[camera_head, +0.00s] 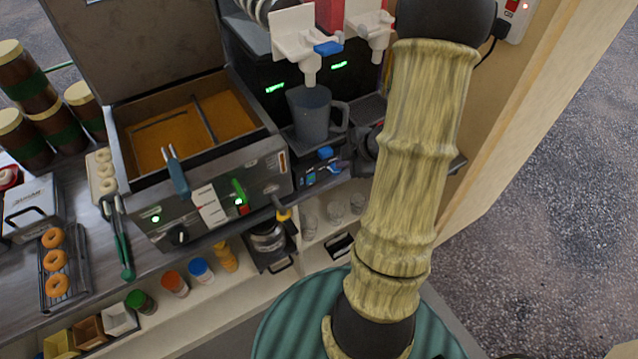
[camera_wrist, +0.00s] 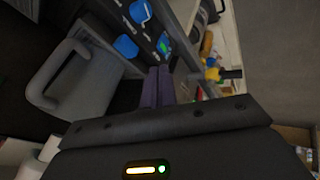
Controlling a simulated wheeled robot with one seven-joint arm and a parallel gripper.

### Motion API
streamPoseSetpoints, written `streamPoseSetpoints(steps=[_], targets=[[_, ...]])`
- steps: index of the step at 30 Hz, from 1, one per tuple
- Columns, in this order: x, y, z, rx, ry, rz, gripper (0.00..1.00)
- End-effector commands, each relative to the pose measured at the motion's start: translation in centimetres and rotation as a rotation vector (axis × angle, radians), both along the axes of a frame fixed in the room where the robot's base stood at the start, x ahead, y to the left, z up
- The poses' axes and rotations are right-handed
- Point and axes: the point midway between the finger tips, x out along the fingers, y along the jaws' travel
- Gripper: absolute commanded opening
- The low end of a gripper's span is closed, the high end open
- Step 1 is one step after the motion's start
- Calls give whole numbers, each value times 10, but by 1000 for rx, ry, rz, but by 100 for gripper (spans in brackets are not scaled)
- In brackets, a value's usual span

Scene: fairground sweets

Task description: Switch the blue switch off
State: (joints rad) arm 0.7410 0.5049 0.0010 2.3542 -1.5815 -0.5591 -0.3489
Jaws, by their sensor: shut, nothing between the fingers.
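A blue switch (camera_head: 325,152) sits on the dark front panel of the drinks machine, below the grey mug (camera_head: 309,112). The wrist view shows two blue parts on that panel, one nearer (camera_wrist: 126,46) and one farther (camera_wrist: 140,10), beside a small lit display (camera_wrist: 163,43). I cannot tell which of them is the blue switch, or its position.
The mug stands under a white tap with a blue lever (camera_head: 328,48). To the left is a fryer (camera_head: 215,195) with green and red controls. A shelf below holds a coffee pot (camera_head: 268,236) and glasses (camera_head: 333,208). A wooden post (camera_head: 520,110) stands right.

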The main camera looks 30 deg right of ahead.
Motion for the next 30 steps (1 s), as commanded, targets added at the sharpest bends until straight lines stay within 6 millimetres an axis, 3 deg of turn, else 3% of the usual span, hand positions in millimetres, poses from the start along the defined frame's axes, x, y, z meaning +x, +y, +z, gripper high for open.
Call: streamPoseSetpoints(steps=[1, 3, 9, 20, 30], targets=[[-9, -4, -15, 20, -4, 55, 0], [-19, -4, -24, 44, -14, 130, 0], [-34, -3, -32, 78, -26, 227, 0], [-33, -2, -33, 78, -25, 227, 0], [-13, 16, -68, 81, -24, 227, 0]])
